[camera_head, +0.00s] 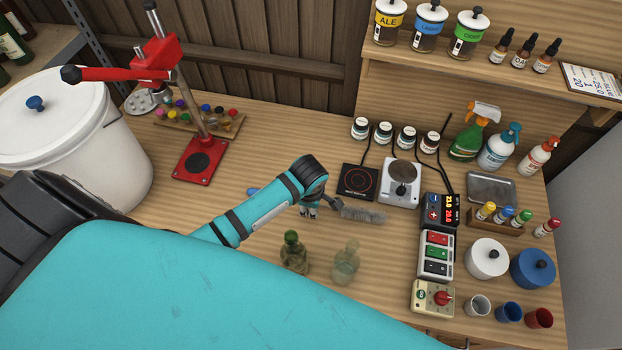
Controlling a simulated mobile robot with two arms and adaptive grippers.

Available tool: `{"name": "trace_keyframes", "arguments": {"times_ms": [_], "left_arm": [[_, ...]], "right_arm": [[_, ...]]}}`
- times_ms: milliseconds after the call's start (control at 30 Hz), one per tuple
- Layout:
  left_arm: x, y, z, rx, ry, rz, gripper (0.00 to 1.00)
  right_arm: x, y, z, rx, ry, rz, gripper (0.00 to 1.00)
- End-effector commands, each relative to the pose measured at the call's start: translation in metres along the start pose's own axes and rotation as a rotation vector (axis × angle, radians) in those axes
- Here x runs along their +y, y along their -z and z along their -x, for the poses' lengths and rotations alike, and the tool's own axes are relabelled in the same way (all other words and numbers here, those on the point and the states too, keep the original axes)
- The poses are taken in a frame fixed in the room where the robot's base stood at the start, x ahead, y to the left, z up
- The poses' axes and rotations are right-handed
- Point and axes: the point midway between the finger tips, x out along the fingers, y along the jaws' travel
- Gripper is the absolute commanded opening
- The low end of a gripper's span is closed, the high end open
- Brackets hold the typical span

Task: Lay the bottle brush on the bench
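The bottle brush (364,215) shows its grey bristle head on the wooden bench (385,262), just right of my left gripper (312,208). A blue piece (252,191) left of my forearm looks like the brush's handle end; the part between is hidden by my arm and gripper. My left gripper points down at the bench at the brush's middle. Its fingers are small and partly hidden, so I cannot tell whether they are shut on the brush. My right gripper is not in view.
A green bottle (293,252) and a clear bottle (345,263) stand close in front of the gripper. A hot plate (359,182) and a scale (401,184) lie behind the brush. A red capper (198,160) and a white bucket (110,150) stand left.

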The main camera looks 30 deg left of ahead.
Motion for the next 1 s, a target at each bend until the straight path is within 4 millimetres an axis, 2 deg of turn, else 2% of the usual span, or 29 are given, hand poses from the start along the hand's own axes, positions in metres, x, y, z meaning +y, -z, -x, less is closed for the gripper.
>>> {"name": "trace_keyframes", "arguments": {"times_ms": [300, 500, 700, 1000], "left_arm": [[0.001, -0.001, 0.064, -0.005, -0.004, 0.0, 0.33], [0.001, -0.001, 0.098, -0.003, -0.003, 0.001, 0.33], [0.0, 0.0, 0.112, 0.0, 0.0, 0.0, 0.33], [0.0, 0.0, 0.112, 0.0, 0.0, 0.0, 0.33]], "right_arm": [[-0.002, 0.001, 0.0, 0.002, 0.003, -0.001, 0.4], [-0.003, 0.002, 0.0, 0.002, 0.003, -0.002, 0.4], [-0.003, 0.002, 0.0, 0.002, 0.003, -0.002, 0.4], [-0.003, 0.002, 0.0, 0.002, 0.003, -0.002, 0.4]]}}
